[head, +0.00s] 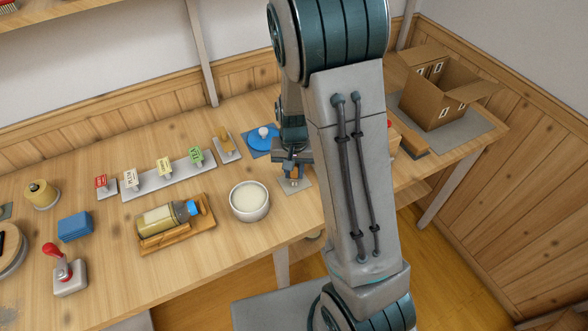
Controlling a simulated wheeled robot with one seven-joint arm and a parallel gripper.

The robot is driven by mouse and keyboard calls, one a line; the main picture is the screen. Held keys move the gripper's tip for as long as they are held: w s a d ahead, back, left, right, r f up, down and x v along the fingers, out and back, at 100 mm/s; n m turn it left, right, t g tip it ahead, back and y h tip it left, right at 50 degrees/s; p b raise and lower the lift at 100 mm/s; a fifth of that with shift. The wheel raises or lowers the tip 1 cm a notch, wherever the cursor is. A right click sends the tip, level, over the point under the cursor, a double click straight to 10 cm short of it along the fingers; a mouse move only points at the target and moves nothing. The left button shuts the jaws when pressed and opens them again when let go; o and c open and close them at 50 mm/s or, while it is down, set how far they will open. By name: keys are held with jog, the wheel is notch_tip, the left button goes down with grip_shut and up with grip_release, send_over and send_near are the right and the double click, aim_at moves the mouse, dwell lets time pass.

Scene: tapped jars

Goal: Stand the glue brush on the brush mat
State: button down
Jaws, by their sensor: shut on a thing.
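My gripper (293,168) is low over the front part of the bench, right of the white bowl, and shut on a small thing. Only a brownish bit of that thing, likely the glue brush (295,181), shows below the fingers; the rest is hidden by my gripper and arm. It looks upright, over a small grey mat (300,189), likely the brush mat, partly hidden by my arm. I cannot tell whether the brush touches the mat. The white bowl (249,213) holds a pale paste.
A blue lid (263,139) with a white knob lies behind the bowl. A glue bottle (168,217) lies in a wooden tray (150,248) at left. A rack (170,181) of stamps stands behind. An open cardboard box (445,105) stands at back right. My arm hides the bench's middle.

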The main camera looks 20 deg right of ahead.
jog(key=shift+f+b, duration=0.55)
jog(key=shift+f, duration=0.1)
dwell(0.8)
jog(key=c, duration=1.2)
grip_release()
jog(key=shift+o, duration=0.2)
jog(key=shift+r, duration=0.2)
jog(key=shift+r+p, duration=3.1)
jog(key=shift+r, duration=0.8)
